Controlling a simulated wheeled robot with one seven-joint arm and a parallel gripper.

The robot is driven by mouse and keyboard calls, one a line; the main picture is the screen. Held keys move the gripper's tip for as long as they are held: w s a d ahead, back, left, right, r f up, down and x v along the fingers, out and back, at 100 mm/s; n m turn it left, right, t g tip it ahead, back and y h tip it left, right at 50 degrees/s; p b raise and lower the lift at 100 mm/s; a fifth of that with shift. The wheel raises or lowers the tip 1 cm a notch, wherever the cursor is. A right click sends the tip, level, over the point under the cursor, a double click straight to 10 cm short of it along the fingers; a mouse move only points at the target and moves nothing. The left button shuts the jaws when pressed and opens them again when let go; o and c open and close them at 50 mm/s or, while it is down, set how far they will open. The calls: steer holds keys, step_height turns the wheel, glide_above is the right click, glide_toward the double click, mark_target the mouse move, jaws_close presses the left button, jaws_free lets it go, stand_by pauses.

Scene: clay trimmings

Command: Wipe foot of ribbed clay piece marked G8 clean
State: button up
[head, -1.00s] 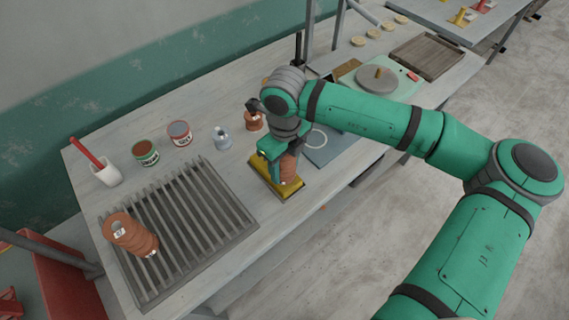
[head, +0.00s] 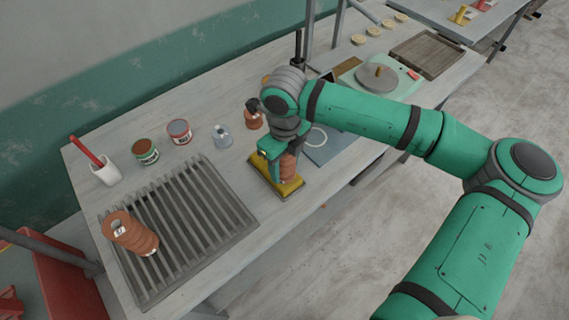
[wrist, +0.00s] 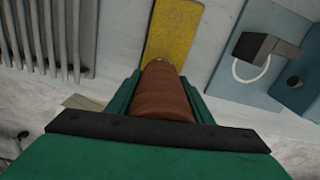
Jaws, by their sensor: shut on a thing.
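A reddish-brown ribbed clay piece (head: 288,167) is held in my gripper (head: 281,160), standing about upright over a yellow sponge pad (head: 262,178). Its lower end is at the sponge, and appears to touch it. In the wrist view the clay piece (wrist: 164,95) lies between the green fingers of my gripper (wrist: 163,92), with the yellow pad (wrist: 172,30) beyond its end. No mark is readable on the held piece. A second ribbed clay piece (head: 131,233) with a small, unreadable label leans or lies on the slatted rack (head: 190,225).
Left of my gripper stand a white cup with a red-handled tool (head: 106,172), two tins (head: 146,152) (head: 180,132), a grey metallic object (head: 222,137) and a small clay piece (head: 254,120). A blue-grey board (head: 322,149) lies right of the sponge, and a wheel (head: 377,79) behind.

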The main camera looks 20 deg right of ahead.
steer(key=shift+f, duration=0.4)
stand_by(0.4)
steer(key=shift+w, duration=0.1)
steer(key=shift+w+a, duration=0.45)
steer(key=shift+w, duration=0.75)
steer(key=shift+w+a, duration=0.45)
steer(key=shift+w, duration=0.8)
steer(key=shift+w+a, duration=0.45)
steer(key=shift+w, duration=0.75)
steer(key=shift+s+d, duration=0.45)
steer(key=shift+s, duration=0.8)
steer(key=shift+s+d, duration=0.45)
steer(key=shift+s, duration=0.8)
steer(key=shift+s+d, duration=0.45)
steer(key=shift+s, duration=0.8)
steer(key=shift+w+a, duration=0.45)
steer(key=shift+w, duration=0.8)
steer(key=shift+w+a, duration=0.5)
steer(key=shift+w, duration=0.8)
steer(key=shift+w+a, duration=0.45)
steer(key=shift+w, duration=0.8)
steer(key=shift+s+d, duration=0.45)
steer(key=shift+s, duration=0.8)
steer(key=shift+s+d, duration=0.5)
steer(key=shift+s, duration=0.8)
steer(key=shift+s+d, duration=0.45)
steer(key=shift+s, duration=0.8)
